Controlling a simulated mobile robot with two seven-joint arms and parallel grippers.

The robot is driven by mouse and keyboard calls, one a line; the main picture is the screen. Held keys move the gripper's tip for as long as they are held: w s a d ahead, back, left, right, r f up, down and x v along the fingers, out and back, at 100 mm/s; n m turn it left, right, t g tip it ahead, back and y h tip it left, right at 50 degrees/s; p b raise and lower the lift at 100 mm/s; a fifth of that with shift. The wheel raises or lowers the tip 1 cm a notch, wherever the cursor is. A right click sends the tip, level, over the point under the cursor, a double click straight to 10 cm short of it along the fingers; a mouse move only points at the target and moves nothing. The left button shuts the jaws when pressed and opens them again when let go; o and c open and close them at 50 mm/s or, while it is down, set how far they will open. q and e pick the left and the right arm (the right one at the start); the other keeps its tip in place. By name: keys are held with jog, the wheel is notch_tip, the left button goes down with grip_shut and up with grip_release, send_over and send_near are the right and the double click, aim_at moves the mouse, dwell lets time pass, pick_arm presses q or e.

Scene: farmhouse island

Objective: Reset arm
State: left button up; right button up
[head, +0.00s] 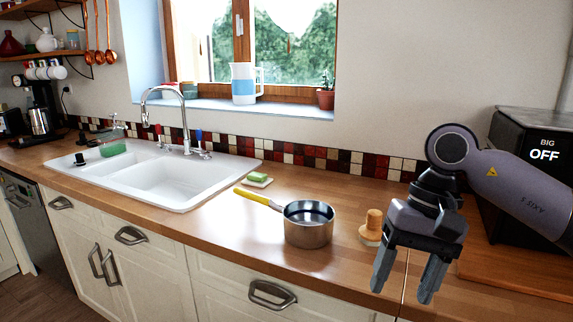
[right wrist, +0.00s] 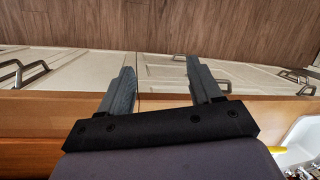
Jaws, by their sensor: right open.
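My right gripper (head: 408,283) hangs pointing down at the right of the head view, in front of the wooden counter's right part. Its two fingers are spread apart with nothing between them. In the right wrist view the gripper (right wrist: 167,85) also shows open and empty, over the counter's front edge, with cabinet fronts and floor beyond. My left gripper is not in view.
A steel saucepan (head: 309,226) with a yellow handle stands on the counter (head: 215,230), left of my right gripper. A wooden-handled brush (head: 371,226) stands between them. A sponge (head: 258,177) lies near the sink (head: 170,180). A black appliance (head: 530,135) stands behind my right arm.

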jog(key=s+a+f+m+g+y, duration=0.1)
jog(key=s+a+m+g+y, duration=0.15)
jog(key=a+m+y, duration=0.45)
jog(key=s+a+f+m+g+y, duration=0.15)
jog(key=s+a+m+y, duration=0.25)
jog(key=a+y, duration=0.45)
jog(key=w+d+f+n+t+h, duration=0.3)
jog(key=d+f+n+t, duration=0.15)
jog(key=n+t, duration=1)
jog(key=w+d+f+n+t+h, duration=0.35)
jog(key=f+n+t, duration=0.4)
jog(key=n, duration=1.15)
jog(key=s+d+f+m+g+h, duration=0.3)
jog(key=s+d+f+m+h, duration=0.1)
jog(key=s+f+m, duration=0.3)
jog(key=s+d+f+m+g+h, duration=0.2)
jog(key=s+d+f+m+h, duration=0.3)
jog(key=f+m, duration=0.6)
notch_tip(320, 180, down, 4)
jog(key=s+d, duration=0.2)
jog(key=shift+s+r+m+g, duration=0.15)
jog(key=shift+s+m+g, duration=0.2)
jog(key=shift+g, duration=0.05)
